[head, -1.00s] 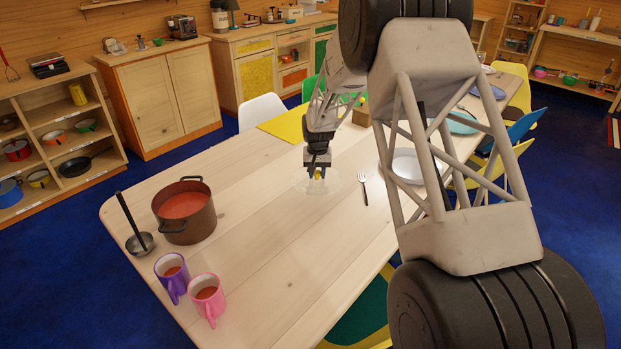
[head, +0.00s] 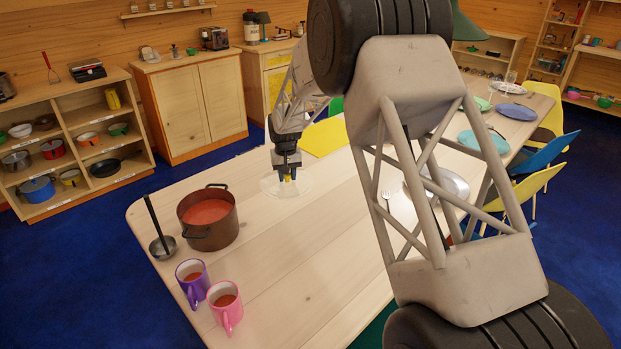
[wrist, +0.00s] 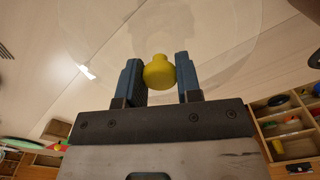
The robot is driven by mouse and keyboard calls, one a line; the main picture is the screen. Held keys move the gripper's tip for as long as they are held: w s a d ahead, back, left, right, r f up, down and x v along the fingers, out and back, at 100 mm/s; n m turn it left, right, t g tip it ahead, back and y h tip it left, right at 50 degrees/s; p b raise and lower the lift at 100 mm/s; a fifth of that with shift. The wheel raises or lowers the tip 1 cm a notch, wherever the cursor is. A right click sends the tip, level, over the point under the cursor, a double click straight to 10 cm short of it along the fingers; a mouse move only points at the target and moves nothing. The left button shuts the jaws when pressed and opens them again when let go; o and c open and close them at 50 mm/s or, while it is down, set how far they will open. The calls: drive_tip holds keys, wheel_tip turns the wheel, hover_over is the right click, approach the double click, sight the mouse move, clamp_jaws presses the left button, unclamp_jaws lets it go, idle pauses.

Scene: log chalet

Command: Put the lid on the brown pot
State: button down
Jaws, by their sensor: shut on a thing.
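The brown pot (head: 216,236) stands on the table with red soup in it and its top uncovered. The lid (head: 270,188) is clear glass with a yellow knob (wrist: 158,72). My gripper (head: 287,172) is shut on the knob, with one blue finger on each side of it in the wrist view (wrist: 160,75). The lid hangs level below my gripper, to the right of the pot and apart from it. I cannot tell its exact height above the table.
A ladle (head: 163,246) lies left of the pot. A purple mug (head: 192,282) and a pink mug (head: 226,305) stand in front of it. A fork and several plates are farther right, partly behind my arm. The tabletop (head: 290,265) between is clear.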

drive_tip(key=s+a+r+n, duration=0.2)
drive_tip(key=s+a, duration=0.2)
drive_tip(key=a, duration=0.4)
drive_tip(key=s+a+r+n, duration=0.2)
drive_tip(key=s+a+r, duration=0.1)
drive_tip(key=a, duration=0.6)
drive_tip(key=s+a+r+n, duration=0.2)
drive_tip(key=s+a, duration=0.3)
drive_tip(key=a, duration=0.3)
drive_tip(key=shift+a+r, duration=0.15)
drive_tip(key=shift+r, duration=0.15)
drive_tip(key=shift+f, duration=0.2)
wheel_tip(320, 180, down, 7)
drive_tip(key=shift+r, duration=0.15)
drive_tip(key=shift+f, duration=0.3)
idle(0.3)
drive_tip(key=shift+c, duration=1.2)
unclamp_jaws()
